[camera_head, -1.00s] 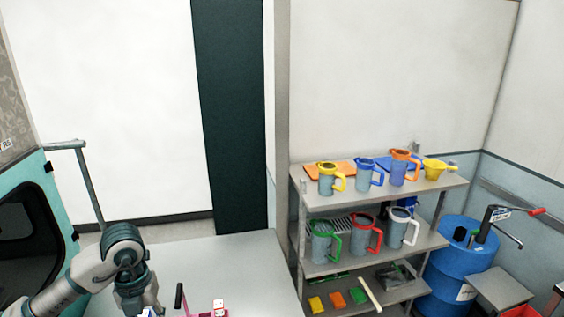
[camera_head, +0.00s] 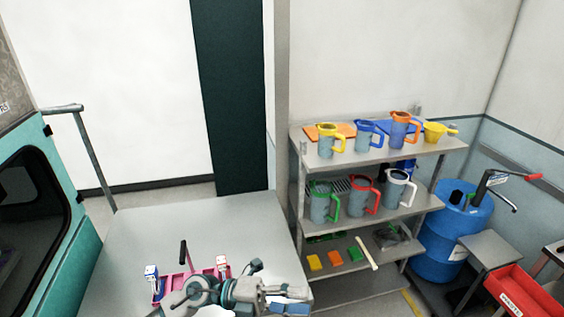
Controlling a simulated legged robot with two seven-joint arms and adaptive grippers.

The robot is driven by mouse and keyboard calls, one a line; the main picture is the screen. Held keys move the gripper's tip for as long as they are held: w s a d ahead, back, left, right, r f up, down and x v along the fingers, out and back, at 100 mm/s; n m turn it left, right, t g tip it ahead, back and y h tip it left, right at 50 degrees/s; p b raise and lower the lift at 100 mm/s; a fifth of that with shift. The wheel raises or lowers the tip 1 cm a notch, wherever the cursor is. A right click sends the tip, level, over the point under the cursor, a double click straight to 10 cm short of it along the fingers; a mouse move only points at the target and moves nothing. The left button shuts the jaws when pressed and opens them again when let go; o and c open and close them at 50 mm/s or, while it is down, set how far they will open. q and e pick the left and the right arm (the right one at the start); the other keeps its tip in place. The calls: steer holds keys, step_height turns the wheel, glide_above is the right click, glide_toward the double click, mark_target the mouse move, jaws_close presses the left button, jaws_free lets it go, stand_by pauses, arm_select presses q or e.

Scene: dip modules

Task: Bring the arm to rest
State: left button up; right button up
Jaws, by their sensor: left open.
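My left arm reaches over the grey table (camera_head: 150,232) at the bottom of the head view. My left gripper (camera_head: 294,296) points to the right near the table's right edge; its fingers are small here, and I see nothing held between them. A pink caddy (camera_head: 172,294) with a dark upright handle stands on the table, partly hidden behind my arm. My right gripper does not show.
A grey shelf (camera_head: 415,209) with several jugs stands right of the table. A blue drum (camera_head: 445,258) and a red bin (camera_head: 522,296) are further right. Small white-and-red boxes (camera_head: 222,265) sit at the caddy. The table's far part is clear.

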arm_select(q)
steer(key=w+a+f+n+t+y, duration=0.35)
steer(key=w+a+n+t, duration=0.2)
steer(key=n+t, duration=0.7)
steer(key=w+a+f+n+t+y, duration=0.3)
steer(key=w+a+n+t+y, duration=0.25)
steer(key=n+t, duration=0.7)
steer(key=s+a+f+n+g+y, duration=0.2)
steer(key=a+f+n+g+y, duration=0.2)
steer(key=f, duration=0.5)
steer(key=s+a+f+n+g+y, duration=0.25)
steer(key=a+f+n+y, duration=0.2)
steer(key=f, duration=0.55)
steer(key=s+a+f+n+g+y, duration=0.1)
steer(key=s+a+f+g, duration=0.1)
steer(key=s+f+g, duration=0.7)
steer(key=s+a+f+g, duration=0.3)
steer(key=s+f, duration=0.4)
steer(key=s, duration=0.6)
step_height(320, 180, down, 27)
steer(key=s, duration=0.1)
steer(key=s+a+f+g, duration=0.2)
steer(key=s+f, duration=1.3)
steer(key=s, duration=0.2)
steer(key=shift+s+a+f, duration=0.3)
steer(key=shift+s+a, duration=0.05)
steer(key=shift+a, duration=0.05)
